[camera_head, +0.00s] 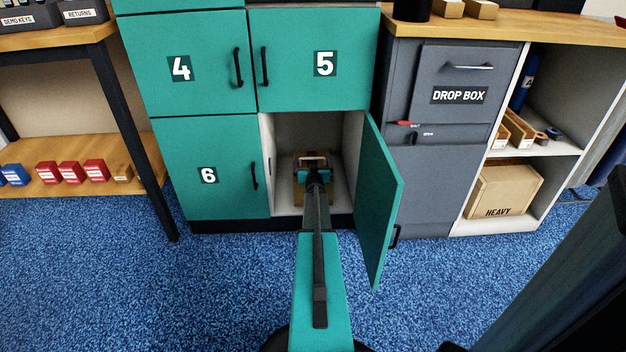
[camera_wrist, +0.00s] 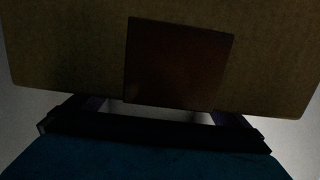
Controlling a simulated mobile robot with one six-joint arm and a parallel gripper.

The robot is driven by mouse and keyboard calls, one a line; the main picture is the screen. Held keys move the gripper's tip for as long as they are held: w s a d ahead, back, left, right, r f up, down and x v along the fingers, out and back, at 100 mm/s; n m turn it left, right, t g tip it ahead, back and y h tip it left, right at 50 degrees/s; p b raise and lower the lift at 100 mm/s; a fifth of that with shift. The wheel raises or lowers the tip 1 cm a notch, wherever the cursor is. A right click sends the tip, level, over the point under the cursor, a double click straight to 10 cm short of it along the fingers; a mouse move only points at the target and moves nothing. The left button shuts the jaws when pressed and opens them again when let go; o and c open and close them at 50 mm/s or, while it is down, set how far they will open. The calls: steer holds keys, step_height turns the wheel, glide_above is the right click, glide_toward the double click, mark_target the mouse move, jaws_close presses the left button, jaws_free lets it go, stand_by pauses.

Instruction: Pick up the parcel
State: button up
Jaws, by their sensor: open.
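The parcel, a brown cardboard box (camera_head: 326,193), sits on the floor of the open lower-right locker compartment in the head view. My gripper (camera_head: 313,163) is inside that compartment, over the parcel, and my arm hides part of it. In the wrist view the parcel (camera_wrist: 70,60) fills the upper part, with a darker brown square on its face. My gripper (camera_wrist: 155,108) shows there with its fingers spread apart. Their tips pass out of sight at the parcel's lower edge. I cannot tell whether they touch it.
The teal locker door (camera_head: 384,205) stands open just right of my arm. Shut doors 4 (camera_head: 150,65), 5 (camera_head: 345,85) and 6 (camera_head: 225,200) surround the compartment. A grey drop box unit (camera_head: 440,170) stands to the right. Blue carpet (camera_head: 240,290) in front is clear.

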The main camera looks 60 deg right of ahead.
steer(key=shift+c, duration=0.3)
steer(key=c, duration=1.4)
steer(key=shift+r, duration=0.15)
steer(key=shift+c, duration=1.4)
steer(key=shift+a+r+p, duration=0.1)
steer(key=shift+r+p, duration=0.1)
steer(key=shift+p, duration=0.15)
